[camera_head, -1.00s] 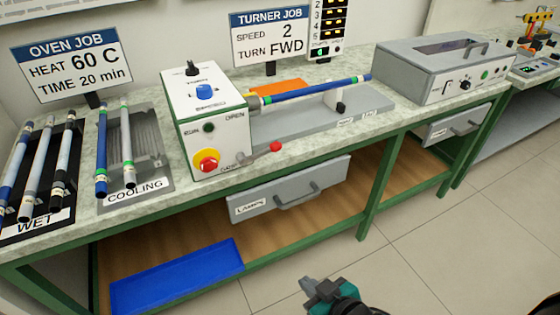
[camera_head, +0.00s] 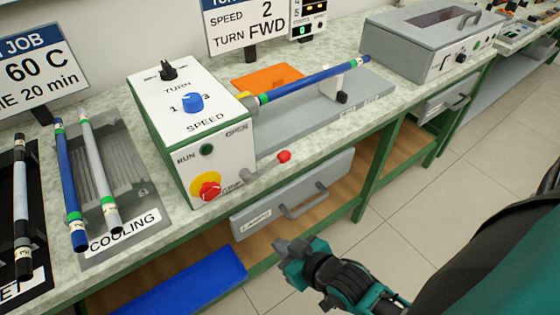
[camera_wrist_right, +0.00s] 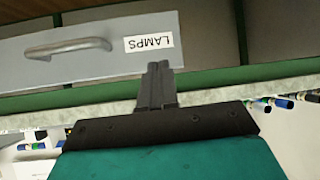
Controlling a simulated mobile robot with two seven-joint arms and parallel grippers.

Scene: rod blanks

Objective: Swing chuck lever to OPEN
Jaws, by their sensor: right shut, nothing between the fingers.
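The chuck lever is a grey rod with a red knob (camera_head: 284,156) on the front of the white turner box (camera_head: 195,135). Its knob end points right, low on the box side, near the clamp lettering; the OPEN label sits higher up. A blue rod (camera_head: 310,78) with green bands runs from the box's chuck to a support at the right. My right gripper (camera_head: 283,246) is below and in front of the bench, apart from the lever, shut and empty. In the right wrist view its closed fingers (camera_wrist_right: 158,85) point toward the LAMPS drawer. My left gripper is not in view.
The LAMPS drawer (camera_head: 295,195) with its handle juts under the bench edge near my right gripper. A cooling rack (camera_head: 130,175) holds rods at left. A red emergency knob (camera_head: 207,188) is on the box front. Open floor lies to the right.

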